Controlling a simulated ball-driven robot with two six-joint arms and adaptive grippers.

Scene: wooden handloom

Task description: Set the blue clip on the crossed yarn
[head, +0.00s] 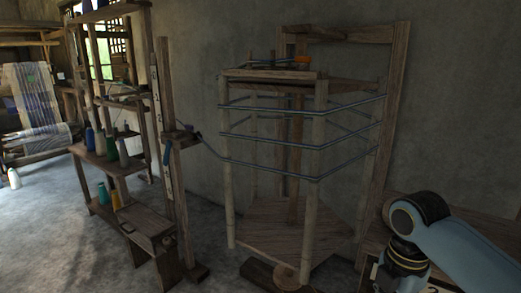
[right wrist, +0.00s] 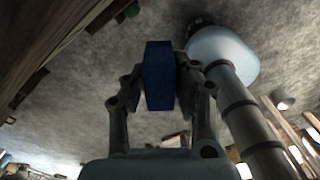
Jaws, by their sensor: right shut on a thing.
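A blue clip (right wrist: 159,85) is held between the fingers of my right gripper (right wrist: 160,75) in the right wrist view, with one finger on each side. In the head view my right arm comes in at the lower right, but its fingers and the clip cannot be made out. Blue yarn (head: 270,139) runs in several levels around the posts of a wooden frame (head: 318,210). On the frame's top, yarn (head: 272,63) runs among small pegs near a small orange piece (head: 302,60). The crossing itself is too small to make out. My left gripper is not in view.
A wooden stand (head: 165,150) with a yarn guide (head: 182,137) stands left of the frame. A rack with several yarn cones (head: 112,146) and a low wooden box (head: 146,225) are further left. A wooden surface (head: 375,243) is at lower right.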

